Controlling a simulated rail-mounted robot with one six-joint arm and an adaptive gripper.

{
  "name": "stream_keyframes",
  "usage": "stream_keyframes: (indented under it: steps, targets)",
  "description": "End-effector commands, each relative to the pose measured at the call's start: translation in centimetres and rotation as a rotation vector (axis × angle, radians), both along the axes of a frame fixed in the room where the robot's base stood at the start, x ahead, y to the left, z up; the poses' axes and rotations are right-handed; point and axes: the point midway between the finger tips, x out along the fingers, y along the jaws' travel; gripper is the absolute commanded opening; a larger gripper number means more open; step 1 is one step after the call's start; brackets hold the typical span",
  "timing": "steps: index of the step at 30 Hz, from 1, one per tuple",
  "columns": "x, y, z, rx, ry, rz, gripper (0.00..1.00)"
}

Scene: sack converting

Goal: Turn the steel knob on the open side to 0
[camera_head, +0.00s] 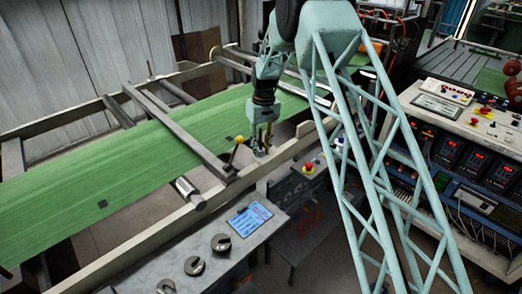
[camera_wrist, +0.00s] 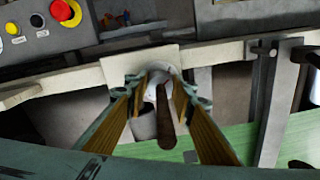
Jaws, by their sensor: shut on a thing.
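The steel knob (camera_wrist: 157,77) is a pale round piece on a light mounting plate at the frame beam. In the wrist view it sits between the tips of my gripper (camera_wrist: 160,88), which close on it from both sides. The fingers hide its edges, and I cannot read any scale or its setting. A brown rod-like piece (camera_wrist: 166,118) shows between the fingers, below the knob in the picture. In the head view my gripper (camera_head: 263,148) points down at the near frame beam, beside the green web (camera_head: 120,180); the knob is mostly hidden there.
A yellow ball-topped lever (camera_head: 238,140) stands just left of my gripper. A red emergency button (camera_head: 309,168) is on a box to the right. A grey bench holds a blue printed card (camera_head: 249,217) and slotted weights (camera_head: 221,242). A control console (camera_head: 470,140) stands at right.

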Motion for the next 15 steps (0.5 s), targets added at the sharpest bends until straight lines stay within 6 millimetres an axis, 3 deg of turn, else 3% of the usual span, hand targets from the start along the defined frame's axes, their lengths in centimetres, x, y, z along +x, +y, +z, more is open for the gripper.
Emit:
stream_keyframes:
  steps: [15]
  targets:
    - [0.05, -0.03, 0.00, 0.000, -0.001, 0.131, 0.12]
